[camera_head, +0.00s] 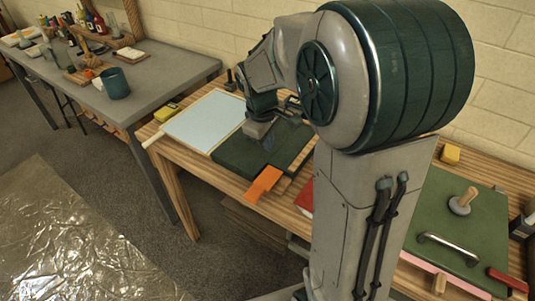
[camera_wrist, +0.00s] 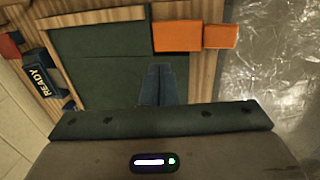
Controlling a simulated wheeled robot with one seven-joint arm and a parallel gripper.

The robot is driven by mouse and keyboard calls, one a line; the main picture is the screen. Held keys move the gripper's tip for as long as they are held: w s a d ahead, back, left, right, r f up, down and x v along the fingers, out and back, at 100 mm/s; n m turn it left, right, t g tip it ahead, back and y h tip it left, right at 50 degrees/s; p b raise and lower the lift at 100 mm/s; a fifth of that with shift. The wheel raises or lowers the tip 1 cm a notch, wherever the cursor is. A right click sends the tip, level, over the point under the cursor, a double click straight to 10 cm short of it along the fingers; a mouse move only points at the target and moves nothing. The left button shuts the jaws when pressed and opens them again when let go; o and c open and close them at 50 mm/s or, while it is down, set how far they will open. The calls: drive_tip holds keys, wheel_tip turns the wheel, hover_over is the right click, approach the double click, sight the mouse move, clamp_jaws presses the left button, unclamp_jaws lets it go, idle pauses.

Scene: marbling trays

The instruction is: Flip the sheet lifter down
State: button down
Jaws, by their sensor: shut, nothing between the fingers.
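An orange piece (camera_head: 263,184) sticks out over the front edge of the table beside a dark green panel (camera_head: 235,155); it may be the sheet lifter. In the wrist view the orange piece (camera_wrist: 178,38) shows as a wide part and a narrower part, lying flat at the panel's edge. My gripper (camera_wrist: 163,70) is shut and empty. Its fingertips are over the green panel (camera_wrist: 105,80), close to the orange piece but apart from it in the picture. In the head view my arm hides part of the panel, and the fingertips are not clear.
A dark READY sign (camera_wrist: 41,80) stands beside the panel. A pale blue sheet (camera_head: 204,120) lies to the left, with a yellow block (camera_head: 167,112) behind. A green board with a metal handle (camera_head: 448,249) is at right. A grey table (camera_head: 150,80) stands further left.

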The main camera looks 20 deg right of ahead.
wheel_tip(320, 180, up, 5)
drive_tip(key=shift+f, duration=0.1)
idle(0.6)
drive_tip(key=s+a+f+m+t+y, duration=0.1)
drive_tip(key=s+m, duration=0.6)
drive_tip(key=s, duration=1.1)
drive_tip(key=shift+a+m+t+y, duration=0.3)
drive_tip(key=shift+a+m+y, duration=0.1)
drive_tip(key=shift+a, duration=0.2)
drive_tip(key=shift+s+d+f, duration=0.1)
